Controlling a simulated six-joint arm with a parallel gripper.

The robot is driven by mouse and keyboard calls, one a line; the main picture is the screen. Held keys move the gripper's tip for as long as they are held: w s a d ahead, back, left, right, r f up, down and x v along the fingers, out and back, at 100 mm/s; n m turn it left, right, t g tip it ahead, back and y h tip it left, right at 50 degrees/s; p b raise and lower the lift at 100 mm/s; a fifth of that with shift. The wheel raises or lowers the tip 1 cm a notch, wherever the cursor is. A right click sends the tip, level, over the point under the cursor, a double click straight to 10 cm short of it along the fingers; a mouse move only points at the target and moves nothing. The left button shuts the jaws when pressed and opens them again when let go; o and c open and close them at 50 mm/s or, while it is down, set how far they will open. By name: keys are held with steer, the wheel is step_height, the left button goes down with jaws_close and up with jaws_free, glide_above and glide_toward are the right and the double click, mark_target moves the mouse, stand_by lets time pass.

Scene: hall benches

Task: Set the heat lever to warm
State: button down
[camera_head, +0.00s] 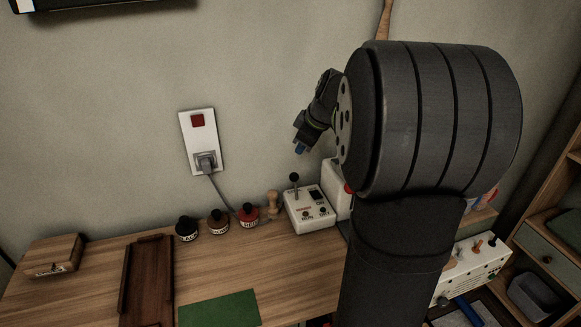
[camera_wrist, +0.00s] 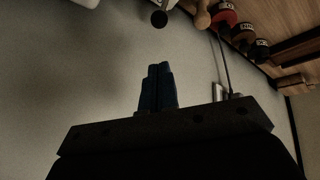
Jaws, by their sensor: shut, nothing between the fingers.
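A white control box (camera_head: 309,214) stands at the back of the bench, with a lever ending in a black ball knob (camera_head: 294,177) rising from its far left part. The box's small lettering is too small to read. The black knob also shows at the top of the wrist view (camera_wrist: 159,18). My gripper (camera_head: 300,148) is above the knob and apart from it, its blue fingertips pointing down and left. In the wrist view the blue fingers (camera_wrist: 158,85) are together and empty. The lever's exact setting cannot be told.
A wooden peg (camera_head: 272,204) and several ink jars, one red (camera_head: 248,216), stand left of the box. A cord hangs from the wall socket (camera_head: 199,142). A white panel with switches (camera_head: 478,266) is at the right, partly behind my arm. A green mat (camera_head: 220,309) lies in front.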

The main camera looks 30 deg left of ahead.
mark_target(291, 179)
steer(key=f+m, duration=0.2)
steer(key=shift+w+a+m, duration=0.1)
steer(key=shift+a+m, duration=0.1)
steer(key=shift+m, duration=0.2)
steer(key=x, duration=1)
steer(key=shift+a+r, duration=0.1)
steer(key=shift+a, duration=0.1)
steer(key=shift+s+d+r, duration=0.25)
steer(key=shift+s+d, duration=0.15)
steer(key=shift+d, duration=0.1)
steer(key=shift+s+d+r, duration=0.1)
steer(key=shift+s+d, duration=0.15)
steer(key=shift+d, duration=0.05)
steer(key=shift+s+d+r, duration=0.1)
steer(key=shift+s+d, duration=1.05)
steer(key=shift+s, duration=0.05)
steer(key=shift+d, duration=0.1)
